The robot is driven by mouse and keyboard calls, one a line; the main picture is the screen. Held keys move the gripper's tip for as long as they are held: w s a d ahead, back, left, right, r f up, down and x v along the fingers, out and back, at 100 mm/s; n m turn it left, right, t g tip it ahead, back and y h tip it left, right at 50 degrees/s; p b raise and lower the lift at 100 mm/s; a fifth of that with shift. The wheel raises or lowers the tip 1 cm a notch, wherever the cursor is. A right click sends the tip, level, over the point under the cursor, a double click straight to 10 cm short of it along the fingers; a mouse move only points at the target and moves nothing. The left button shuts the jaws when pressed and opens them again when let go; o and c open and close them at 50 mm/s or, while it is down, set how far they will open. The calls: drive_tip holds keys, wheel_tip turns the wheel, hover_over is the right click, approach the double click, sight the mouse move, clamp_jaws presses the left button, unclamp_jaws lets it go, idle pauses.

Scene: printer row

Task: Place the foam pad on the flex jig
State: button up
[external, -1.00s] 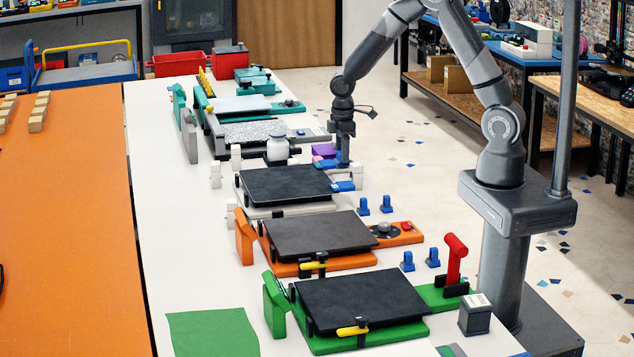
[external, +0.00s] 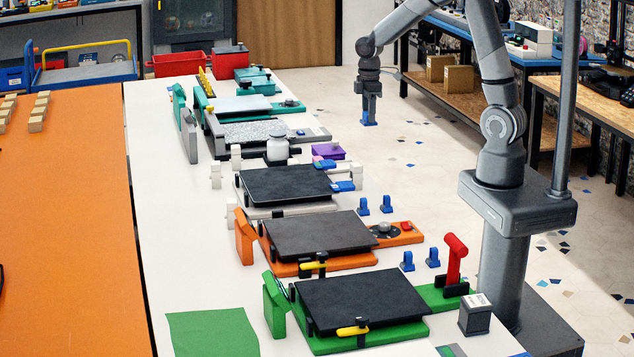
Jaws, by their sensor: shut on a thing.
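My gripper (external: 369,112) is raised above and beyond the white bench's right edge, pointing down. It is shut on a small blue piece (external: 369,122) at its tips. The piece is too small to tell for sure whether it is the foam pad. No jig is labelled, so I cannot tell which is the flex jig. A white-based unit with a black plate (external: 285,185) stands mid-bench, with blue parts (external: 343,186) at its right side. Orange (external: 318,236) and green (external: 362,300) units with black plates stand nearer.
A purple box (external: 328,151) sits near the bench's right edge, and a white jar (external: 277,149) is left of it. Small blue clips (external: 363,206) stand along that edge. A red lever (external: 455,258) rises at the green unit. A green mat (external: 212,334) lies flat front left.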

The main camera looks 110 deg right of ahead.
drive_tip(key=w+a+r+n, duration=0.1)
drive_tip(key=w+a+n, duration=0.3)
drive_tip(key=w, duration=0.7)
drive_tip(key=w+a+r+n, duration=0.1)
drive_tip(key=w+a+n, duration=0.2)
drive_tip(key=w+a, duration=0.9)
drive_tip(key=w+a+r+n, duration=0.25)
drive_tip(key=w+a, duration=0.65)
drive_tip(key=a, duration=0.7)
drive_tip(key=n, duration=0.9)
hover_over(391, 294)
drive_tip(key=shift+m, duration=0.25)
drive_tip(key=f, duration=0.6)
drive_tip(key=shift+d+f, duration=0.25)
drive_tip(key=shift+f, duration=0.15)
drive_tip(key=shift+a+f, duration=0.25)
drive_tip(key=shift+a, duration=0.1)
drive_tip(key=shift+f, duration=1.9)
